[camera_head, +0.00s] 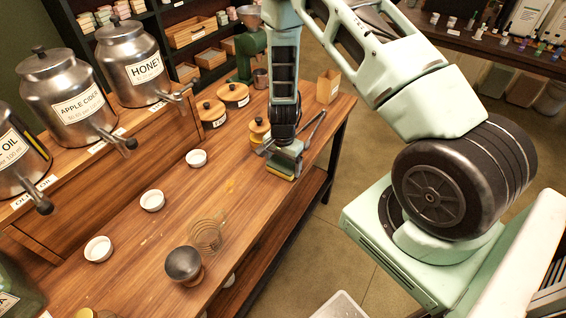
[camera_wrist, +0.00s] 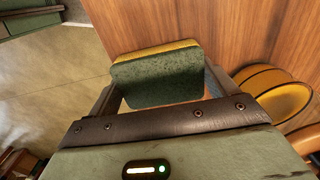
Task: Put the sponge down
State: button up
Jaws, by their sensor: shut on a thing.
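In the wrist view, a sponge (camera_wrist: 158,84), dark green with a yellow side, sits between the two fingers of my gripper (camera_wrist: 160,98). My gripper is shut on it. In the head view, my gripper (camera_head: 284,166) is at the right part of the wooden counter (camera_head: 215,185), near its front edge. The sponge (camera_head: 279,176) shows there as a thin yellow strip under the gripper. I cannot tell whether the sponge touches the counter top.
A yellow lidded jar (camera_head: 259,130) stands close beside my gripper. A small box (camera_head: 328,86) is near the counter's right end. Metal dispensers (camera_head: 133,65) line the back.

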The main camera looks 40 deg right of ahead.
aim_at(283, 164)
jog(key=shift+f, duration=0.1)
jog(key=o, duration=1)
jog(key=shift+c, duration=0.2)
notch_tip(283, 164, up, 12)
jog(key=b, duration=0.2)
jog(key=s+a+r+n+y, duration=0.1)
jog(key=a+r+n, duration=0.2)
jog(key=a, duration=0.3)
jog(key=s+a+r+n, duration=0.2)
jog(key=a+r, duration=0.2)
jog(key=a, duration=0.1)
jog(key=s+a+r+n, duration=0.5)
jog(key=s+n, duration=0.3)
jog(key=s, duration=0.2)
jog(key=s+a+r+n, duration=0.6)
jog(key=s+a+n, duration=0.2)
jog(key=s, duration=0.3)
jog(key=shift+s+a+r+n, duration=0.15)
jog(key=shift+a+r+n, duration=0.05)
jog(key=shift+n, duration=0.2)
